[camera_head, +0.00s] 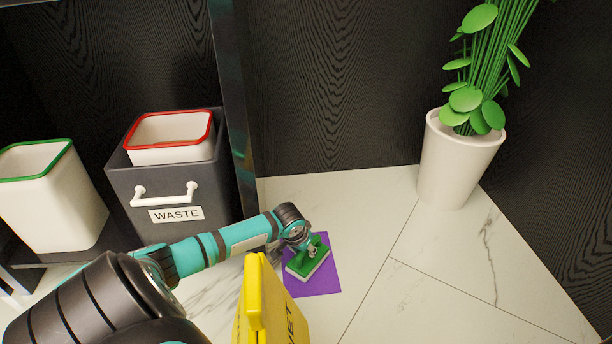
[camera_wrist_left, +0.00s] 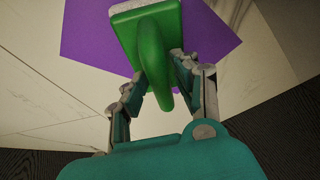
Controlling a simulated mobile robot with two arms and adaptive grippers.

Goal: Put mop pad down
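The mop pad (camera_head: 309,262) has a green body and handle over a white pad. It is over the purple mat (camera_head: 325,286) on the floor; whether it touches the mat cannot be told. My left gripper (camera_head: 311,250) reaches down to it from the left. In the left wrist view, the fingers of my left gripper (camera_wrist_left: 160,68) lie on both sides of the green handle (camera_wrist_left: 153,55) of the mop pad and appear closed on it. The purple mat (camera_wrist_left: 90,30) shows around and beneath the mop pad. My right gripper is not in view.
A yellow sign (camera_head: 262,300) stands close to my left arm. A dark waste bin (camera_head: 150,195) and a white bin with a green rim (camera_head: 50,205) stand at left. A potted plant (camera_head: 455,165) stands at the back right. The tiled floor on the right is clear.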

